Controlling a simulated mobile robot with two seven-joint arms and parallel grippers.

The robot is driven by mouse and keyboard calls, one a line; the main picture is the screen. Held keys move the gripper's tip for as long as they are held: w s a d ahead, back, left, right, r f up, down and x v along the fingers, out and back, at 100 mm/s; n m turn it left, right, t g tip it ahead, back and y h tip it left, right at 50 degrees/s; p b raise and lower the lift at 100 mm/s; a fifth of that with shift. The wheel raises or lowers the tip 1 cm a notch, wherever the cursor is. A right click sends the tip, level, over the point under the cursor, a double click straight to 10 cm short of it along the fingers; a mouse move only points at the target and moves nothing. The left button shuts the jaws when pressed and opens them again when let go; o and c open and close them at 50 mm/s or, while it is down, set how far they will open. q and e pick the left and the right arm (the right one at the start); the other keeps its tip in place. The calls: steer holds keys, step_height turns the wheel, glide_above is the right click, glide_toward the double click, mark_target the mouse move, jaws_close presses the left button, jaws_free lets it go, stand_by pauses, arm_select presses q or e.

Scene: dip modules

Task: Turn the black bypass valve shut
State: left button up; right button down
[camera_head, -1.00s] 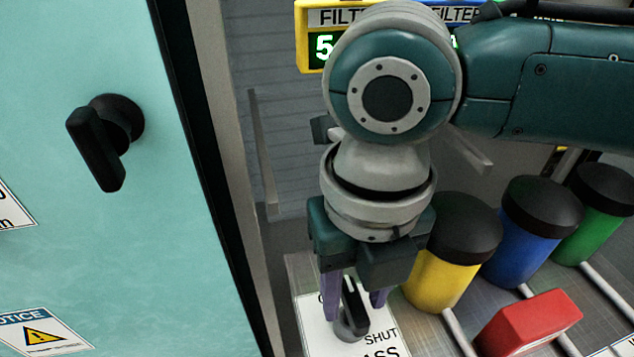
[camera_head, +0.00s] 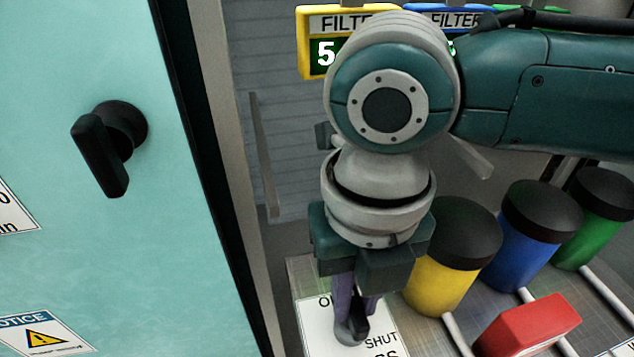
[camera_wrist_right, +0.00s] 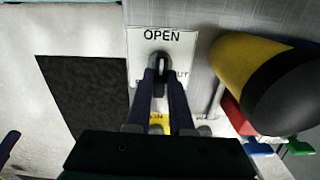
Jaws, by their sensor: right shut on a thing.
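The black bypass valve handle (camera_head: 357,318) stands on a round grey base over a white label plate (camera_head: 316,318) marked OPEN and SHUT. My right gripper (camera_head: 355,312) points down with its purple fingers shut on the handle. In the right wrist view the handle (camera_wrist_right: 160,66) shows between the two fingertips (camera_wrist_right: 161,80), its tip toward the word OPEN. The fingers partly hide the handle and the label.
A teal cabinet door (camera_head: 60,250) with a black handle (camera_head: 105,150) fills the left. Yellow (camera_head: 440,282), blue (camera_head: 520,250) and green (camera_head: 583,235) black-capped canisters stand right of the gripper, with a red block (camera_head: 528,325) in front. A yellow-framed display (camera_head: 303,45) is behind.

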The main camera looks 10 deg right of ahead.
steer(key=m+p, duration=0.4)
steer(key=shift+r, duration=0.25)
steer(key=m+p, duration=0.3)
steer(key=m, duration=0.1)
steer(key=m+p, duration=0.2)
steer(key=m, duration=0.3)
steer(key=shift+f+p, duration=0.1)
steer(key=shift+p, duration=0.25)
steer(key=m+p, duration=0.1)
steer(key=m, duration=0.2)
steer(key=shift+f+m, duration=0.1)
steer(key=shift+m, duration=0.6)
